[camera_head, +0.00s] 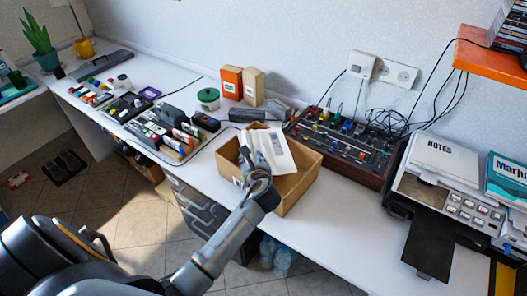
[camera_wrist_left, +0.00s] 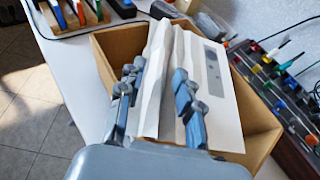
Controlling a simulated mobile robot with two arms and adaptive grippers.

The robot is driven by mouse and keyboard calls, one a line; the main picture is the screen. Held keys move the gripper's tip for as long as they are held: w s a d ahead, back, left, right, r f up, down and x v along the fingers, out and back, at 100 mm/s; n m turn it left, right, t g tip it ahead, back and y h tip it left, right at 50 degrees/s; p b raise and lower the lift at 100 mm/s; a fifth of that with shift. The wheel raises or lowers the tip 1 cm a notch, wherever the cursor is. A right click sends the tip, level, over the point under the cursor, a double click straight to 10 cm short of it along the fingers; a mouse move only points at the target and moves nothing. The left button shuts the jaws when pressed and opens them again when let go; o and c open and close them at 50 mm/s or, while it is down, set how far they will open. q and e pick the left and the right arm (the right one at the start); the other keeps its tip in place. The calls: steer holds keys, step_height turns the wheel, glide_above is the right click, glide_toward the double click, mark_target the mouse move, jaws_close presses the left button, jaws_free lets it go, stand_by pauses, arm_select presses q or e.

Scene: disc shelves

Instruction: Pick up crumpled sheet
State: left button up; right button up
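The crumpled sheet (camera_head: 275,150) is white with grey printed patches and is folded lengthwise. It stands up in the open cardboard box (camera_head: 298,190), with its top above the box's back rim. My left gripper (camera_head: 252,166) reaches into the front of the box. In the left wrist view, the fingers of my left gripper (camera_wrist_left: 158,88) are apart, with a folded part of the sheet (camera_wrist_left: 222,95) filling the gap between them. Whether both pads press on it is not clear. The sheet's lower end is hidden by the gripper. My right gripper is not in view.
A control panel with knobs and cables (camera_head: 345,145) stands close to the box's right. A printer (camera_head: 455,185) is further right. Two small cartons (camera_head: 242,85) and a green pot (camera_head: 208,99) stand behind. Marker racks (camera_head: 170,138) lie to the left. A narrow bare strip of desk runs along the front.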

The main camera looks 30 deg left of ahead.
mark_target(265, 150)
arm_select(q)
steer(key=x, duration=0.5)
steer(key=shift+w, duration=0.15)
steer(key=shift+c, duration=0.2)
jaws_close()
